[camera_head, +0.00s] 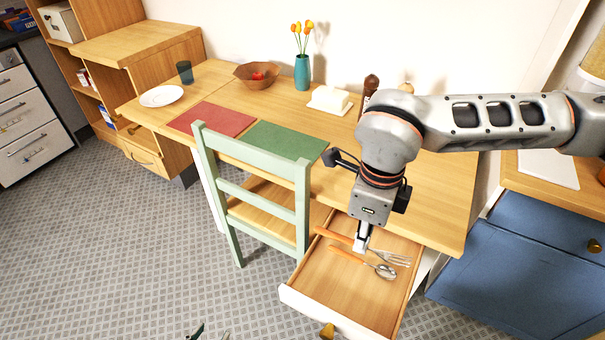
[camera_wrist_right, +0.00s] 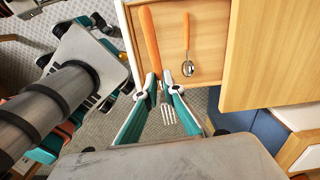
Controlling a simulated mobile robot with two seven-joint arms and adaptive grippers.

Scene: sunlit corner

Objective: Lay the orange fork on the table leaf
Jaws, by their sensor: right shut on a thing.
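The orange fork (camera_wrist_right: 150,40) has an orange handle and metal tines. My right gripper (camera_wrist_right: 159,84) is shut on it near where handle and metal meet. The fork also shows in the head view (camera_head: 333,236), over the open drawer (camera_head: 330,290). It looks larger than the spoon in the wrist view, so it appears raised above the drawer floor. My right gripper in the head view (camera_head: 361,243) points down. The wooden table (camera_head: 440,200) stands behind the drawer; its leaf's borders are hard to tell. My left gripper (camera_head: 210,334) shows only its parted fingertips at the bottom edge.
An orange-handled spoon (camera_head: 384,271) lies in the drawer. A green chair (camera_head: 250,195) stands before the table. The table bears a red mat (camera_head: 212,119), a green mat (camera_head: 285,140), a plate (camera_head: 161,96), bowl (camera_head: 250,80), vase (camera_head: 302,73) and butter dish (camera_head: 329,100). Its right end looks clear.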

